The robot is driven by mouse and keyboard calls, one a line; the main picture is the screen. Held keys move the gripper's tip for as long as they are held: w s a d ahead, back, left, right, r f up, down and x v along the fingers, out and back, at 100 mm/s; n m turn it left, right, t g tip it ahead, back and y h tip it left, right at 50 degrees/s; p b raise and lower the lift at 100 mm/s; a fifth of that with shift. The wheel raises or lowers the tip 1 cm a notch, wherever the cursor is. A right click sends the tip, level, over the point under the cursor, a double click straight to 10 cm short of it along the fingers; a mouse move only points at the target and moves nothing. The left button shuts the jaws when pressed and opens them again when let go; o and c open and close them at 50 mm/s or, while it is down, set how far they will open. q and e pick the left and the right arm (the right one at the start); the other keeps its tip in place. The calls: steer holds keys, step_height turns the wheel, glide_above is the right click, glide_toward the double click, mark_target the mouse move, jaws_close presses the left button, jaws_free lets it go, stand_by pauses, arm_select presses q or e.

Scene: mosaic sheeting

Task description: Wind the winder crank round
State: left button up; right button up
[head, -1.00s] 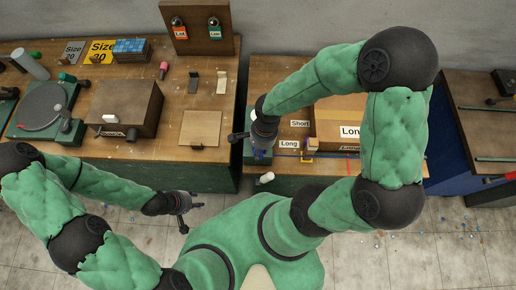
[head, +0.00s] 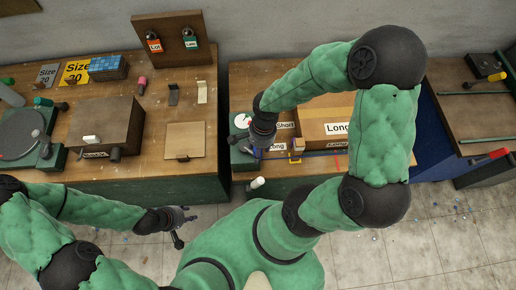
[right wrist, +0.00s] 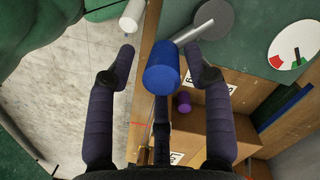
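The winder is a green box (head: 240,158) at the left front corner of the middle bench. The right wrist view shows its green top (right wrist: 255,55), with a grey disc (right wrist: 218,20) and a grey bar leading to a blue cylindrical handle (right wrist: 162,68). My right gripper (right wrist: 160,58) is open, with its fingers on either side of the blue handle and a gap showing at each side. In the head view it hangs over the winder (head: 258,150) and partly hides it. My left gripper (head: 184,226) looks open and empty, in front of the left bench.
A white cylinder (head: 257,183) sticks out at the bench front; it also shows in the right wrist view (right wrist: 130,14). A white dial (right wrist: 295,45) lies on the winder top. A cardboard box marked Long (head: 315,112) stands right. The left bench holds a brown box (head: 108,122).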

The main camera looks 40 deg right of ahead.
steer(key=shift+w+r, duration=0.1)
steer(key=shift+d+r, duration=0.1)
steer(key=shift+r, duration=0.2)
step_height(320, 180, up, 11)
steer(key=d, duration=0.1)
steer(key=shift+w+d, duration=0.15)
steer(key=shift+d, duration=0.15)
